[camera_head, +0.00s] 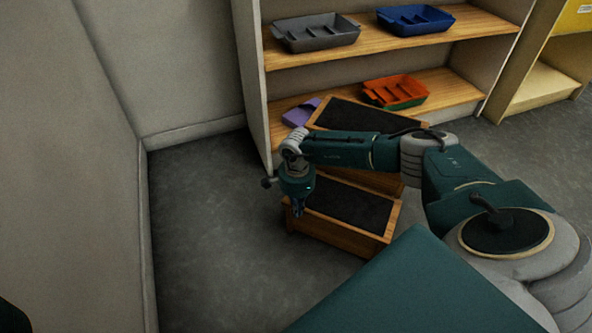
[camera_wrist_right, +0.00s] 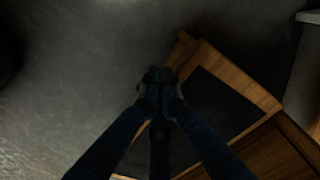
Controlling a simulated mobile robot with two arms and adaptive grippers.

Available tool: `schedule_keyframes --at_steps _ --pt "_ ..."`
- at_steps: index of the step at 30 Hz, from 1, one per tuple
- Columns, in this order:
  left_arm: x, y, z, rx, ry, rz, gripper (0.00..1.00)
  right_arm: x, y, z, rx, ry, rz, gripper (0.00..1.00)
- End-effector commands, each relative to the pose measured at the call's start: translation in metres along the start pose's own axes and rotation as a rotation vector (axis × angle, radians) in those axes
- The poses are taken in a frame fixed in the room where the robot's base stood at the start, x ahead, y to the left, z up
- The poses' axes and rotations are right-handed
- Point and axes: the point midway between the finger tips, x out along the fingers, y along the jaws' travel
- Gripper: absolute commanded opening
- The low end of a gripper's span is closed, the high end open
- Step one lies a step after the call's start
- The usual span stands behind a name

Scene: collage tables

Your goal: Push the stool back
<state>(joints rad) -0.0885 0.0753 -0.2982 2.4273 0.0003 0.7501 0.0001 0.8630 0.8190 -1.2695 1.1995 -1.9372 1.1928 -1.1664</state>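The stool is a wooden two-step stool (camera_head: 352,206) with dark tread pads, on the floor in front of the shelf. Its upper step shows behind my right arm, which hides part of it. In the right wrist view the lower step (camera_wrist_right: 222,102) lies below and to the right of the fingers. My right gripper (camera_head: 298,210) points down at the left end of the lower step. In the right wrist view its fingertips (camera_wrist_right: 160,75) are together, with nothing seen between them. I cannot tell whether they touch the stool. My left gripper is not in view.
A shelf unit (camera_head: 252,85) stands behind the stool, with a grey tray (camera_head: 316,32), a blue tray (camera_head: 415,19), a red-orange tray (camera_head: 396,90) and a purple item (camera_head: 301,112). A wall is at left. The grey floor (camera_head: 215,240) left of the stool is clear.

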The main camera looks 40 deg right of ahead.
Motion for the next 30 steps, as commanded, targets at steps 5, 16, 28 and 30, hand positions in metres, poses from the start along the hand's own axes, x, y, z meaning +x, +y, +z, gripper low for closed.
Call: schedule_keyframes --at_steps 5,16,28,30 --pt "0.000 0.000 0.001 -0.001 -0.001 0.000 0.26 -0.036 -0.004 -0.002 0.000 0.002 -0.010 0.00" --pt "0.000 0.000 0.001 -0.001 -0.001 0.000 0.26 -0.103 -0.002 -0.001 0.000 0.000 -0.005 0.00" --pt "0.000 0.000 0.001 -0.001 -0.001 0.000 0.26 -0.114 -0.001 0.000 0.000 -0.001 -0.002 0.00" --pt "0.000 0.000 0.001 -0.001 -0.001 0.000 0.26 -0.113 -0.001 0.000 0.000 -0.001 -0.002 0.00"
